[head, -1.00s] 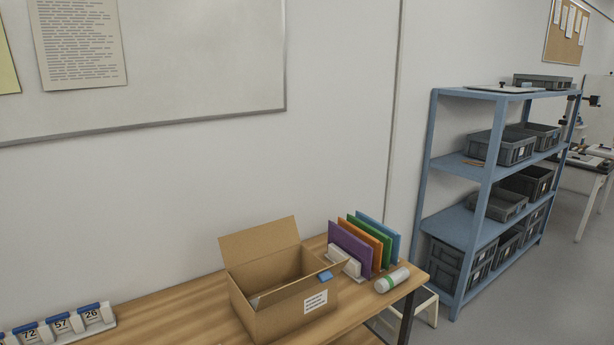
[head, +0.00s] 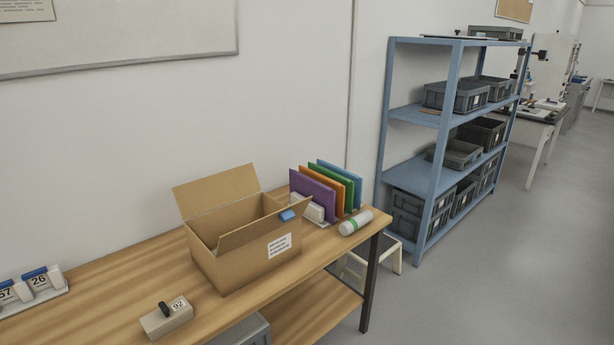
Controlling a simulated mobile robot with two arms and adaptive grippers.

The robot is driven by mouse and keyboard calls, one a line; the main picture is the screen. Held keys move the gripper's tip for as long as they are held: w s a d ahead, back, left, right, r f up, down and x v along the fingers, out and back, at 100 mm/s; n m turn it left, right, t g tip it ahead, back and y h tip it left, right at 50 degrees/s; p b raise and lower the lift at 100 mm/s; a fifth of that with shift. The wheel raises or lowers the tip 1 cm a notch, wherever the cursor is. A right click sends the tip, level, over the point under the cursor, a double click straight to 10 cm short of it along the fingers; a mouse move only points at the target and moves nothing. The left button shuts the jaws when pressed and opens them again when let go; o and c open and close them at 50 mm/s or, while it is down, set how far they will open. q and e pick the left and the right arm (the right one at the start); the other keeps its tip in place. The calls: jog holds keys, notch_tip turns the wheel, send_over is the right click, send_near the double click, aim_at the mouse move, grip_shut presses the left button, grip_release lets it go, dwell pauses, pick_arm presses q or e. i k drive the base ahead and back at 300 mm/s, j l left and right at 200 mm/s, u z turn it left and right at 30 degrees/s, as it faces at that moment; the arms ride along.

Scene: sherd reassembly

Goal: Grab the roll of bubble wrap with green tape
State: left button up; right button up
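The roll of bubble wrap (head: 356,222) is a pale cylinder with a band of green tape around it. It lies on its side near the right end of the wooden table (head: 110,291), in front of the coloured folders and close to the table's edge. Neither of my grippers shows in the head view.
An open cardboard box (head: 238,238) stands left of the roll. Purple, orange, green and blue folders (head: 318,193) stand upright in a holder behind it. A block marked 92 (head: 166,318) lies at the front. A blue shelf (head: 447,126) with grey bins stands right; floor before it is clear.

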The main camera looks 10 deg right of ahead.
aim_at(352, 225)
jog(key=i+l+u, duration=0.15)
jog(key=u, duration=0.65)
jog(key=i+l+u, duration=0.25)
jog(key=l, duration=0.5)
jog(key=i+l+u, duration=0.1)
jog(key=l+u, duration=0.2)
jog(key=l, duration=0.45)
jog(key=l+u, duration=0.25)
jog(key=l, duration=0.5)
jog(key=i, duration=0.1)
